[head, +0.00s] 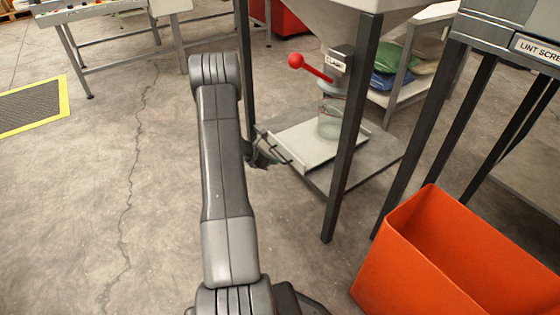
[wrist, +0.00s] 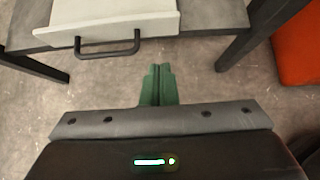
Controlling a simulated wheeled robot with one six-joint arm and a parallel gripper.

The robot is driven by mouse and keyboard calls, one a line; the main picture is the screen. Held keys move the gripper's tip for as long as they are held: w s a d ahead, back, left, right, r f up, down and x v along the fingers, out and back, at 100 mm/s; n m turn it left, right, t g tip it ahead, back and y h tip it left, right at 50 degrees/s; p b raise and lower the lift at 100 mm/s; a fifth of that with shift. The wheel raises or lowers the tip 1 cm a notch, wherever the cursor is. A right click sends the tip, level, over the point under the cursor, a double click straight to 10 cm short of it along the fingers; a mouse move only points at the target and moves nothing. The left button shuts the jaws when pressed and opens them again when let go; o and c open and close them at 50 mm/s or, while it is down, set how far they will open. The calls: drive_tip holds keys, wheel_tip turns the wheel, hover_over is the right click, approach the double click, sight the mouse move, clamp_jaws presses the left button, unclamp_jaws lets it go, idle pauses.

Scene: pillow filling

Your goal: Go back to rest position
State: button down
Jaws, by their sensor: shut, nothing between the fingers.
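My gripper (wrist: 158,72) shows in the wrist view with its two green fingers together and nothing between them. It is over bare floor, in front of the black handle (wrist: 107,45) of a white tray (wrist: 115,12). The fingers are apart from the handle. In the head view my arm reaches forward and its wrist end is just left of the tray (head: 300,150) and handle (head: 270,147). The fingers themselves are mostly hidden there.
A hopper (head: 335,18) on dark legs with a red-knobbed lever (head: 297,61) stands above the tray and a clear jar (head: 329,122). A mat (head: 32,104) lies left. Floor left of my arm is clear.

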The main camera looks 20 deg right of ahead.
drive_tip(key=shift+s+a+r, duration=0.15)
drive_tip(key=shift+a+r, duration=0.25)
drive_tip(key=shift+a, duration=0.05)
drive_tip(key=b, duration=0.3)
approach(299, 163)
drive_tip(key=x, duration=0.5)
drive_tip(key=shift+a+f, duration=0.1)
drive_tip(key=shift+f, duration=0.5)
drive_tip(key=shift+w+d, duration=0.35)
drive_tip(key=shift+d, duration=0.2)
